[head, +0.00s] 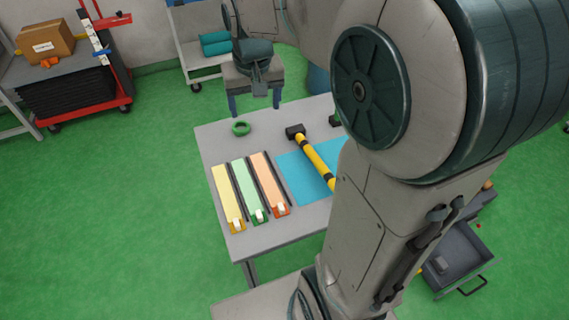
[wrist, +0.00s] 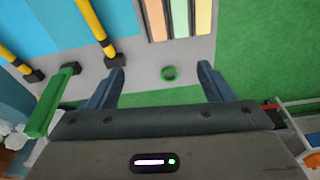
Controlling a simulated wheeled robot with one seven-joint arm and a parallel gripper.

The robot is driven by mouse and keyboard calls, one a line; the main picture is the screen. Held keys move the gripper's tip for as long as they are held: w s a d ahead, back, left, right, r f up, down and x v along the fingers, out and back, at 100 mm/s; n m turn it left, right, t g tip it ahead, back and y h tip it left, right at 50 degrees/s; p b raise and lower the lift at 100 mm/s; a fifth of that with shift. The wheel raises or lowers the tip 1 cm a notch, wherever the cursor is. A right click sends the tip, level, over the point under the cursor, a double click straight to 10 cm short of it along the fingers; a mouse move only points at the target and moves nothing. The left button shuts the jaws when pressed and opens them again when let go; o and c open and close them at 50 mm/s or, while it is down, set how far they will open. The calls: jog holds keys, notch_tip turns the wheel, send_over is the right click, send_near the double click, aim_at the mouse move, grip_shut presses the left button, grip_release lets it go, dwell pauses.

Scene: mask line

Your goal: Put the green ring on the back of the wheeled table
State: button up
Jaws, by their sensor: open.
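The green ring (head: 241,128) lies flat on the grey table near its far left corner. It also shows in the wrist view (wrist: 169,73), between the fingers in the picture. My gripper (head: 255,110) is open with its two blue fingers pointing down, above the table's far edge and close behind the ring. In the wrist view, my gripper (wrist: 162,78) is empty, and the ring looks apart from both fingers. A red wheeled table (head: 88,112) stands at the upper left and a pale wheeled cart (head: 193,62) stands at the back.
A cardboard box (head: 46,41) sits on the red wheeled table. Green floor is clear at left. My arm hides the table's right side.

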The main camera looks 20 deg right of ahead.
jog(key=s+f+n+t, duration=0.1)
jog(key=s+f, duration=0.2)
jog(key=s, duration=1.3)
jog(key=shift+s, duration=0.15)
